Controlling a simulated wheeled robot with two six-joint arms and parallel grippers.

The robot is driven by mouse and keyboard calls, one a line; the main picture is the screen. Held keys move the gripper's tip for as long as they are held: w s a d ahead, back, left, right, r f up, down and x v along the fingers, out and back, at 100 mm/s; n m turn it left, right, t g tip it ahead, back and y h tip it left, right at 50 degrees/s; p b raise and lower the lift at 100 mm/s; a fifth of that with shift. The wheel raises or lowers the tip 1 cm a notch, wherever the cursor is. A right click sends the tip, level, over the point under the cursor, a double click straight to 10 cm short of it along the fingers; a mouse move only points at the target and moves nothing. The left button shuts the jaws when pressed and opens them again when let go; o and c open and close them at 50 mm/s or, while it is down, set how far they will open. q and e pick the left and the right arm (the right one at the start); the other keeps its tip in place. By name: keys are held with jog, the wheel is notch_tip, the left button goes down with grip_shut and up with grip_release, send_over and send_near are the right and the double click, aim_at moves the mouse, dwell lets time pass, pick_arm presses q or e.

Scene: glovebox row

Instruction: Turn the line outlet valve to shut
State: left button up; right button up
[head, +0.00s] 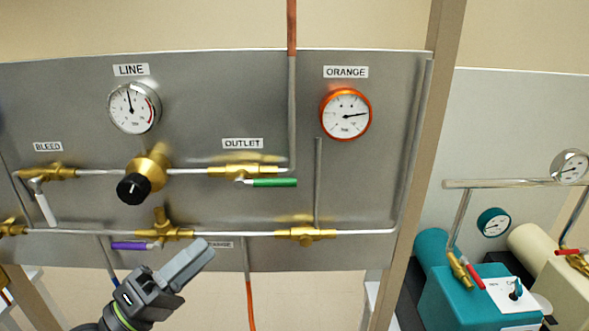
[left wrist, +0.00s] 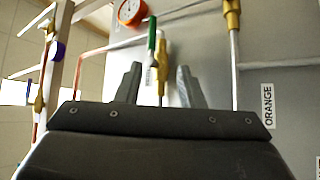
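The line outlet valve is a brass body (head: 243,171) under the OUTLET label, on the upper horizontal pipe. Its green lever (head: 275,183) points right, along the pipe. My left gripper (head: 198,258) is below and left of the valve in the head view, tilted up to the right and apart from the lever. In the left wrist view, my left gripper (left wrist: 158,88) has its two fingers apart with nothing held. The green lever (left wrist: 151,35) and the brass body (left wrist: 161,62) show beyond the gap between them. My right gripper is not in view.
The LINE gauge (head: 134,107), the black regulator knob (head: 133,189), the BLEED valve (head: 48,174) and the orange gauge (head: 345,114) are on the panel. A purple-levered valve (head: 133,246) is close to my left gripper. A post (head: 428,120) stands right.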

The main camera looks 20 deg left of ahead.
aim_at(280, 182)
pick_arm(q)
jog(key=p+x, duration=0.1)
jog(key=x, duration=0.4)
jog(key=p+x, duration=0.1)
jog(key=x, duration=0.5)
jog(key=s+r+p+x, duration=0.1)
jog(key=p+x, duration=0.1)
jog(key=x, duration=0.4)
jog(key=shift+w+d+r, duration=0.1)
jog(key=shift+w+d, duration=0.1)
jog(key=shift+d, duration=0.25)
grip_shut()
